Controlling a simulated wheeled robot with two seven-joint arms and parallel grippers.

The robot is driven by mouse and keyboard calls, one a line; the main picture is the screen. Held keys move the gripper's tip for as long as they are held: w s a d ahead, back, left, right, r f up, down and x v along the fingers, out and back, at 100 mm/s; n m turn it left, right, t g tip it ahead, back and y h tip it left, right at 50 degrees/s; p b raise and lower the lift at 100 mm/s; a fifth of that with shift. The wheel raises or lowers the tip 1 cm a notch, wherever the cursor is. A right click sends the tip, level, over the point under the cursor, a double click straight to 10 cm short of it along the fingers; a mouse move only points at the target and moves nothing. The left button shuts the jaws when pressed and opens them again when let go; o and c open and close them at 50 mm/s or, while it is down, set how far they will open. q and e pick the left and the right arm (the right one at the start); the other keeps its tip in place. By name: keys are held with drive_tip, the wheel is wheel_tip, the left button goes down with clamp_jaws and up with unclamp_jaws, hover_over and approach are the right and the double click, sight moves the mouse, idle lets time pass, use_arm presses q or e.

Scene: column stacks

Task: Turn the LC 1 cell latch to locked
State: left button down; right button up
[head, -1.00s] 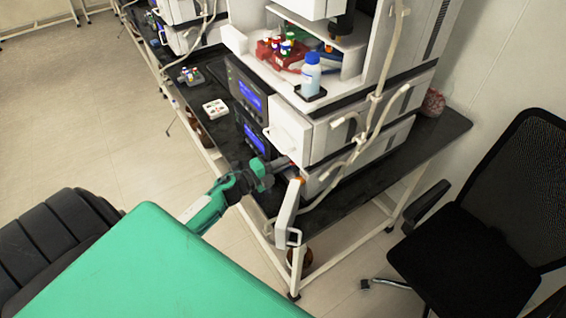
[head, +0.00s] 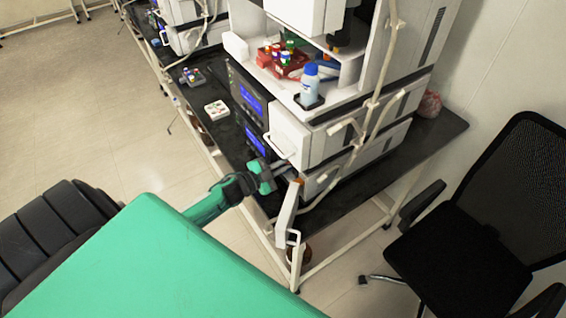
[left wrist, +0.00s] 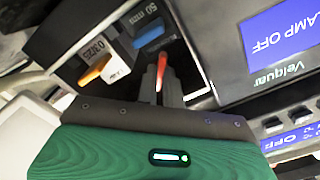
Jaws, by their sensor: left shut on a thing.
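My left gripper (left wrist: 161,90) is shut on a small red lever, the latch (left wrist: 162,64), inside an open compartment in the left wrist view. The latch stands nearly upright in that picture, and its lower part is hidden between the fingers. In the head view my left gripper (head: 284,169) reaches into the compartment of the instrument stack, behind the open white door (head: 288,208); the latch cannot be made out there. Beside the latch in the left wrist view are a column with a blue end (left wrist: 149,34) and one with an orange end (left wrist: 96,70). My right gripper is not in view.
A display panel reading LAMP OFF (left wrist: 283,38) is right of the compartment. A blue-capped bottle (head: 309,84) and red vial rack (head: 284,62) stand on the stack. A black chair (head: 470,215) is at the right. The black bench (head: 425,140) has bare surface toward its right end.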

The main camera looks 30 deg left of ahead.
use_arm(q)
drive_tip(key=n+p, duration=0.1)
drive_tip(key=n, duration=0.7)
drive_tip(key=shift+f, duration=0.1)
idle(0.6)
drive_tip(key=c, duration=1.5)
unclamp_jaws()
drive_tip(key=shift+c, duration=0.2)
drive_tip(key=shift+s, duration=0.1)
drive_tip(key=b+v, duration=0.2)
drive_tip(key=v, duration=1.1)
drive_tip(key=shift+s+a+b, duration=0.25)
drive_tip(key=shift+s+b, duration=0.1)
drive_tip(key=shift+n, duration=0.3)
